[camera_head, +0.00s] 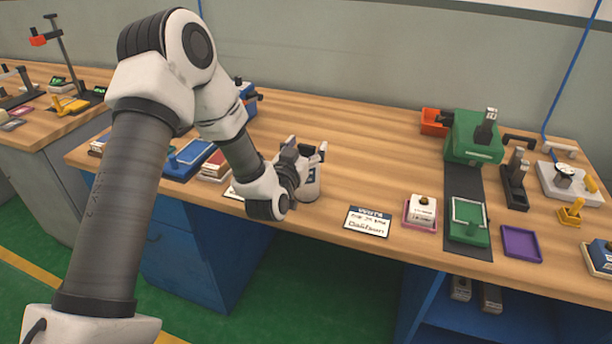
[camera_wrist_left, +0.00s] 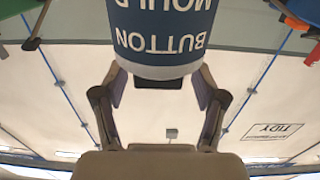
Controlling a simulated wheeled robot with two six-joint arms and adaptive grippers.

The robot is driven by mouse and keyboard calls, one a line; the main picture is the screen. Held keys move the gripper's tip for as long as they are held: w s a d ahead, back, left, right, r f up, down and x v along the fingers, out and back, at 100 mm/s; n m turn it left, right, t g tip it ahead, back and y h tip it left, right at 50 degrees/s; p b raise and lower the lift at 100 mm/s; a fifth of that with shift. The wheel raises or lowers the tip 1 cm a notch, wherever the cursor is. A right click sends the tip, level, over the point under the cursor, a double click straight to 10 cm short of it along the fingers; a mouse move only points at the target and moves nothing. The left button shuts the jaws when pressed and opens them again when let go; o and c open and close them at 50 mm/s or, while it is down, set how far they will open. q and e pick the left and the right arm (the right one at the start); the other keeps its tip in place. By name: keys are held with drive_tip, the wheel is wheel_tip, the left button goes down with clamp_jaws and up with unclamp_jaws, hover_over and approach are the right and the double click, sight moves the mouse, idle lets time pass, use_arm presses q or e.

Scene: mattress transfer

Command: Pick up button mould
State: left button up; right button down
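The button mould is a cup-like piece with a blue label. In the left wrist view the button mould (camera_wrist_left: 160,38) fills the top middle, its label upside down. In the head view the mould (camera_head: 311,186) stands on the wooden bench near its front edge, partly hidden by my gripper. My left gripper (camera_head: 308,150) is right at it. In the left wrist view the left gripper (camera_wrist_left: 161,85) has its fingers spread, one on each side of the mould, tips partly hidden behind it. I cannot tell whether they touch it. My right gripper is not in view.
A white label card (camera_head: 367,221) lies right of the mould, then a pink-edged tray (camera_head: 410,224), a green tray (camera_head: 457,234) and a purple tray (camera_head: 520,257). A green machine (camera_head: 462,137) stands behind. Blue trays (camera_head: 180,171) lie to the left.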

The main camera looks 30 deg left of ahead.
use_arm(q)
drive_tip(key=c, duration=1.1)
drive_tip(key=shift+d, duration=0.1)
drive_tip(key=shift+r, duration=0.1)
